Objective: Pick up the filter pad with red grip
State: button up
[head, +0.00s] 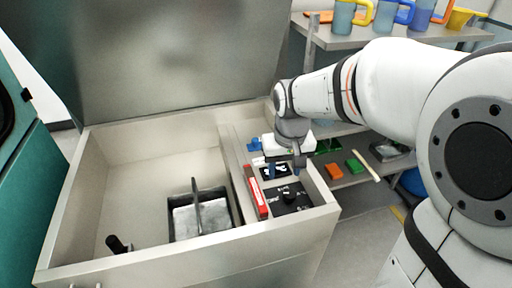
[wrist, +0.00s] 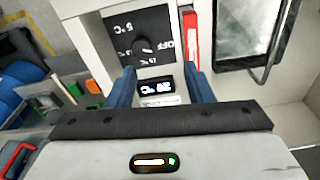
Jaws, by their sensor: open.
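A narrow red strip with pale marks (head: 258,197) stands in the slim slot between the wide basin and the control panel. It also shows in the wrist view as a red and white strip (wrist: 190,40). It may be the red grip of the filter pad; I cannot tell, and no pad body shows clearly. My gripper (wrist: 158,74) is open and empty, its blue fingers apart over the control panel's small display (wrist: 157,87). The red strip lies just beyond the right finger, outside the jaws. In the head view my gripper (head: 285,166) hangs above the panel's far end.
The control panel has a black knob (head: 289,194). A dark metal basket with an upright handle (head: 183,235) sits in the wide basin (head: 140,185), near a black knob (head: 117,245). The raised lid (head: 180,55) stands behind. Shelves with jugs (head: 343,17) are at the right.

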jog(key=n+g, duration=0.1)
send_over(255, 186)
jog(key=w, duration=0.1)
jog(key=f, duration=0.6)
jog(key=shift+d+f, duration=0.2)
jog(key=shift+f, duration=0.1)
jog(key=f, duration=0.7)
jog(key=shift+s+a+f, duration=0.2)
jog(key=shift+s+f, duration=0.15)
jog(key=shift+f, duration=0.05)
grip_shut()
